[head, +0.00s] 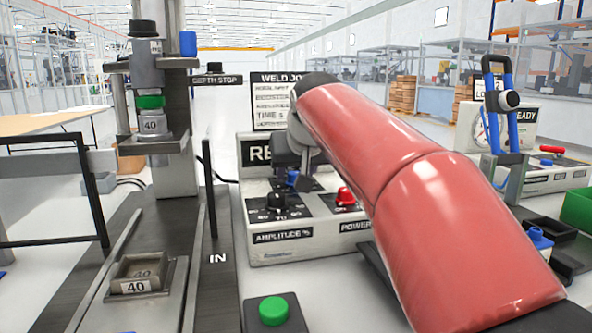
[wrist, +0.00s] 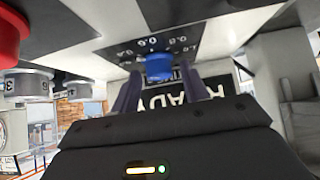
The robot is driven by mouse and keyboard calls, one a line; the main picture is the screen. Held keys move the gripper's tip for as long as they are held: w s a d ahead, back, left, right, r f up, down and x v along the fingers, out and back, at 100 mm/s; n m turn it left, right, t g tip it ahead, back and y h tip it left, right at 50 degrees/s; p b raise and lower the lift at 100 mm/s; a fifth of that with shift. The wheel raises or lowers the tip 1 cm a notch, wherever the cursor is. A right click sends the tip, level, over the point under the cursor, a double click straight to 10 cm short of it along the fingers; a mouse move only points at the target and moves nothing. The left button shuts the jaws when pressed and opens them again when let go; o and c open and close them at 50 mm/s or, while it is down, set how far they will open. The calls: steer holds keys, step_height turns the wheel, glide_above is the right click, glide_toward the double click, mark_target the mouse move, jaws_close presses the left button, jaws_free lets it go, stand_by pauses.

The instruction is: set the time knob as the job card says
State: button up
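The blue time knob (head: 292,178) sits on the controller box (head: 290,248), partly hidden by my gripper (head: 291,160) in the head view. The job card (head: 269,102) stands behind the box. Its "TIME" line shows, but my red arm hides its right side.
The black amplitude knob (head: 276,202) and red power knob (head: 346,196) are on the same box. A press column (head: 165,100) stands at left. A green button (head: 273,310) is in front. A gauge unit with a blue-handled clamp (head: 500,105) stands at right.

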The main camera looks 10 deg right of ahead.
steer(key=c, duration=0.8)
steer(key=shift+m, duration=0.3)
steer(key=m+h, duration=0.2)
steer(key=m, duration=0.1)
steer(key=shift+a+g+h+p, duration=0.2)
steer(key=shift+g+h+p, duration=0.1)
steer(key=shift+h+p, duration=0.1)
steer(key=shift+w+a+m+g+h, duration=0.1)
steer(key=shift+m+g+h, duration=0.3)
steer(key=shift+m+h, duration=0.5)
steer(key=shift+a+m+g+h, duration=0.1)
steer(key=shift+m+g+h, duration=0.35)
steer(key=shift+m, duration=0.75)
steer(key=o, duration=1)
